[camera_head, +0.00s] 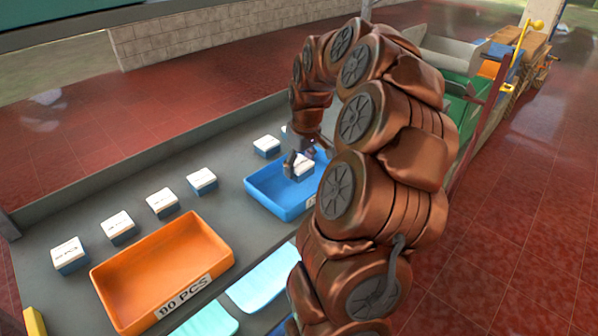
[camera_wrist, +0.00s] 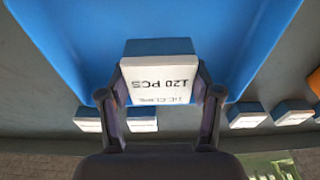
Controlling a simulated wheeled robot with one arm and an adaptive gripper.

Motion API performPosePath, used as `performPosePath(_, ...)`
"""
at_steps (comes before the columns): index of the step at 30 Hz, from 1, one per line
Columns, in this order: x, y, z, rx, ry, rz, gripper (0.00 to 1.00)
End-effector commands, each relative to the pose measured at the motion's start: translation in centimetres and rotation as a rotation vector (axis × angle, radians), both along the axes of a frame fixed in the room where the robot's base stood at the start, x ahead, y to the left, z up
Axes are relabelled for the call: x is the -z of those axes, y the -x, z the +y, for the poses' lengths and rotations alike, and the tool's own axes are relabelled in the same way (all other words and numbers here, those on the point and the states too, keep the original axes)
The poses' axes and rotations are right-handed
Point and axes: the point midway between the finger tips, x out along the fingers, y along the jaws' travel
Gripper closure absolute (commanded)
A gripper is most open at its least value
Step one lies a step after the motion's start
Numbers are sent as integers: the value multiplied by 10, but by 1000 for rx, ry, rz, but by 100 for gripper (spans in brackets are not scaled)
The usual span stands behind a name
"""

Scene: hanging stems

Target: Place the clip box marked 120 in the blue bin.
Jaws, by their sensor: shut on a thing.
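The clip box marked 120 (camera_wrist: 160,80) is white on its printed top, with a blue side, and reads "120 PCS" in the wrist view. My gripper (camera_wrist: 160,98) is shut on it, one finger on each side. In the head view my gripper (camera_head: 301,165) holds the box (camera_head: 303,171) over the blue bin (camera_head: 265,199). The bin's blue floor (camera_wrist: 75,30) also shows behind the box in the wrist view. I cannot tell whether the box touches the bin floor.
An orange bin (camera_head: 200,235) labelled "90 PCS" stands left of the blue bin. Several white and blue boxes, one of them near the blue bin (camera_head: 267,146), stand in a row along the table's far side. Light blue and teal pads (camera_head: 262,280) lie in front.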

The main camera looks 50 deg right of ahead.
Motion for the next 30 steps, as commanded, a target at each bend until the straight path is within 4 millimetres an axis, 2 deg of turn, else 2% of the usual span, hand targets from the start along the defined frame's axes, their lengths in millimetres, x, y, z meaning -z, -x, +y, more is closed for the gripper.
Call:
performPosePath(5, 0, -7, -4, 0, 1, 0, 71)
performPosePath(16, 34, -5, -3, -1, 0, 2, 71)
performPosePath(28, 40, -6, -3, 0, 1, 0, 71)
performPosePath(29, 40, -6, -3, 0, 1, -1, 35)
performPosePath(30, 39, -6, -3, 0, 1, -1, 31)
